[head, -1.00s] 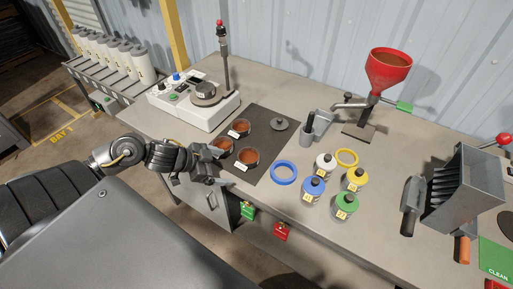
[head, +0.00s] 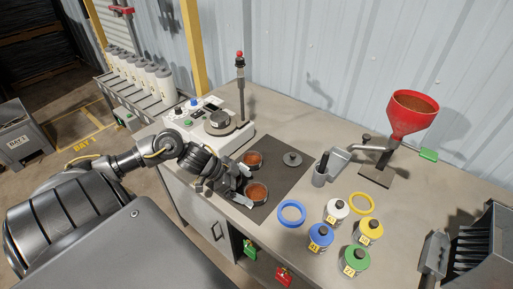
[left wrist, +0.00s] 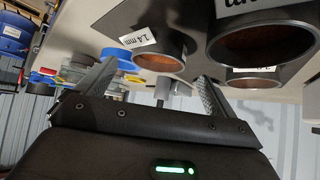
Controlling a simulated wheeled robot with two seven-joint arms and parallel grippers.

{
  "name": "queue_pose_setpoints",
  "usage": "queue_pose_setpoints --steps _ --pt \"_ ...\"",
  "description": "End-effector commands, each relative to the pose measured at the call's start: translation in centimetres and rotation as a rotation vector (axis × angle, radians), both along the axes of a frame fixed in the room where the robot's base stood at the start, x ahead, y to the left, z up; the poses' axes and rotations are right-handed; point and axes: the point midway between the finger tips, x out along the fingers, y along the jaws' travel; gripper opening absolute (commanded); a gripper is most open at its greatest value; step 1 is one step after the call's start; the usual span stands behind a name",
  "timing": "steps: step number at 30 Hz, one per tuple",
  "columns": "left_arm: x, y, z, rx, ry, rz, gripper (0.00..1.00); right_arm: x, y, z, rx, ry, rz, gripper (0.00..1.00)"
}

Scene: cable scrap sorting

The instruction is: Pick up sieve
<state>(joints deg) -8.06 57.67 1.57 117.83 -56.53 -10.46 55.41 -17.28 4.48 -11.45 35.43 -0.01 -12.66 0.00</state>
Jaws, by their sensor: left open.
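Sieves hold reddish-brown granules on the dark mat (head: 283,180). In the head view I see the rear sieve (head: 253,158) and the front sieve (head: 256,192); my gripper hides the third spot. My left gripper (head: 244,186) is open and empty at the mat's left edge, with its fingers close to the front sieve. In the left wrist view, a sieve labelled 1.4 mm (left wrist: 158,61) appears between the open fingers (left wrist: 157,78). Two more sieves show to its right, a large near one (left wrist: 262,40) and another (left wrist: 254,78). I cannot tell whether a finger touches any sieve.
A white shaker base (head: 213,122) with a post stands behind the gripper. A blue ring (head: 291,213), several lidded jars (head: 320,238) and a red funnel (head: 414,115) on a stand are to the right.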

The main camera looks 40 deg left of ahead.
Motion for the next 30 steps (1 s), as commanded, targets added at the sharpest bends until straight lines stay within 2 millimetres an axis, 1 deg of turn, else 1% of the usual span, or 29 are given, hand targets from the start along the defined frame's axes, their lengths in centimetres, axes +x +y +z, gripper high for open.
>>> queue_pose_setpoints --steps 1,4,8,11,15,18,24,25,30 --pt "0.1 -0.1 -0.1 0.001 0.001 0.000 0.94 0.6 0.0 0.0 0.001 -0.008 0.000 0.36" --pt "0.1 -0.1 -0.2 0.000 0.002 0.000 0.94 1.0 0.0 0.1 0.001 -0.015 0.000 0.36" --pt "0.7 -0.9 -0.8 -0.005 0.000 0.001 0.94 0.9 0.0 0.7 0.001 -0.013 0.000 0.36" --pt "1.5 -1.8 -1.9 -0.006 0.001 0.002 0.94 0.6 0.0 1.3 0.001 -0.009 0.001 0.36" --pt "2.3 -2.6 -3.3 -0.003 0.001 0.001 0.94 0.2 0.0 1.4 0.000 -0.004 0.001 0.36" --pt "2.5 -2.8 -3.7 0.000 0.001 0.001 0.94 0.1 -0.1 1.4 -0.002 -0.002 0.001 0.36" --pt "2.6 -2.8 -3.8 0.001 0.000 -0.001 0.94 0.1 -0.3 1.4 -0.003 -0.003 0.002 0.36" --pt "2.6 -2.8 -3.8 0.001 0.001 0.000 0.92 0.1 -0.3 1.4 -0.003 -0.003 0.002 0.36" --pt "2.5 -2.8 -3.8 0.001 0.001 0.000 0.70 0.1 -0.3 1.4 -0.003 -0.003 0.002 0.36"
